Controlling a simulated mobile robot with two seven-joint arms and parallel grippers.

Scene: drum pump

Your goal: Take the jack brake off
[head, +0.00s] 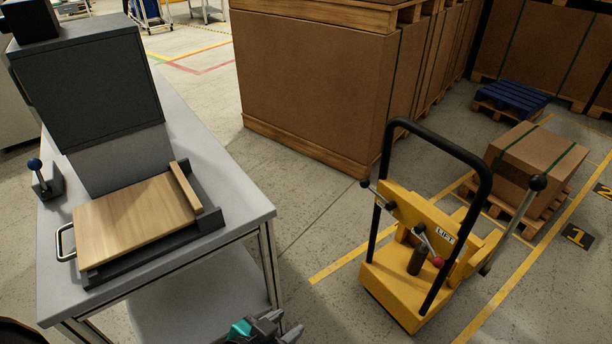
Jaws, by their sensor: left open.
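The yellow jack (402,287) stands on the floor at the right, with a black loop handle (484,168) over it. A short lever with a red knob (437,262) sits near its label "LIFT" (445,235). A long lever with a black knob (538,183) rises at its right, and a thin lever with a dark knob (365,184) sticks out at its left. I cannot tell which lever is the brake. My left gripper (290,328) is at the bottom edge, partly cut off, open, left of the jack and apart from it. My right gripper is not in view.
A grey bench (235,207) with a wooden board (130,222) in a dark fixture stands at the left. A large carton stack (315,85) is behind. A strapped carton (535,160) on a pallet stands behind the jack. Floor between bench and jack is clear.

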